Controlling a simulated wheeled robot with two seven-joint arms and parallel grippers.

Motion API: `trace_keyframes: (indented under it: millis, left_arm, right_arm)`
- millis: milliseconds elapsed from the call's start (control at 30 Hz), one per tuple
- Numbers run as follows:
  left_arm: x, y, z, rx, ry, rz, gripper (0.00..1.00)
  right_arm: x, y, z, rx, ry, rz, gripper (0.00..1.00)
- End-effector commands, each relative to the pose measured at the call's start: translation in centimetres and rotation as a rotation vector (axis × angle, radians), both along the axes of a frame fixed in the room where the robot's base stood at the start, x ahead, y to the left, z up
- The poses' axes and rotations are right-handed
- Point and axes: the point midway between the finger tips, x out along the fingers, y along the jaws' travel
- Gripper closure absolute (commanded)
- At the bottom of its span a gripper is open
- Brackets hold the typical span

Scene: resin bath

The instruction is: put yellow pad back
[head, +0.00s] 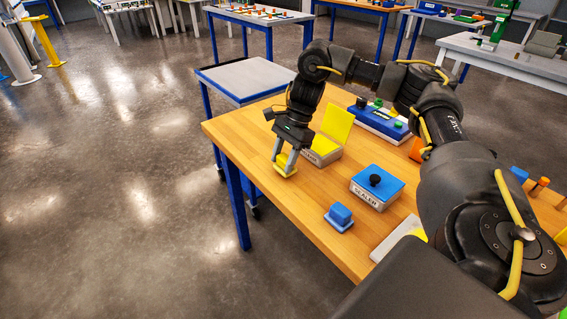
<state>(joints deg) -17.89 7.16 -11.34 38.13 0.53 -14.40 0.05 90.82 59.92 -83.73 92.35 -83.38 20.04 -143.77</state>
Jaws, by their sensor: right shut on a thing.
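The yellow pad (286,172) is a small flat piece at the left part of the wooden table. My right gripper (285,162) points down and is shut on the yellow pad, its fingers hiding part of it. I cannot tell whether the pad touches the table or hangs just above it. Right beside it stands a pale box (322,157) with its yellow lid (337,124) standing open and yellow showing inside. Its front label is partly hidden by the gripper. My left gripper is not in view.
A blue tray (384,127) with small parts lies behind. The wooden table (283,213) is bare near its front-left edge.

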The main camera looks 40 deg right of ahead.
Motion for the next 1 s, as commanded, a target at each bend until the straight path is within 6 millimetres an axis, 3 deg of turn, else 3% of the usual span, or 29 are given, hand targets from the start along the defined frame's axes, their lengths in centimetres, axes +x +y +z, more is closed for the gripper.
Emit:
trace_keyframes:
  millis: [133,533,567,700,1000]
  left_arm:
    - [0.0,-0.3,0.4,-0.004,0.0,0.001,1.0]
    - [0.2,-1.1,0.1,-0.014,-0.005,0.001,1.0]
    - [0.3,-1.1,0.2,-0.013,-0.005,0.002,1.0]
    - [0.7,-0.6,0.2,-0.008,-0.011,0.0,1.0]
    - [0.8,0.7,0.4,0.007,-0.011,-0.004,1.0]
  right_arm:
    - [0.0,0.0,-1.1,-0.001,-0.001,0.001,0.78]
    - [0.0,0.0,-1.8,0.0,-0.001,0.001,0.78]
    - [0.0,0.0,-1.6,0.0,-0.002,0.0,0.53]
    - [0.0,0.0,-1.6,0.0,-0.001,0.001,0.35]
    - [0.0,0.0,-1.4,0.0,-0.003,0.001,0.35]
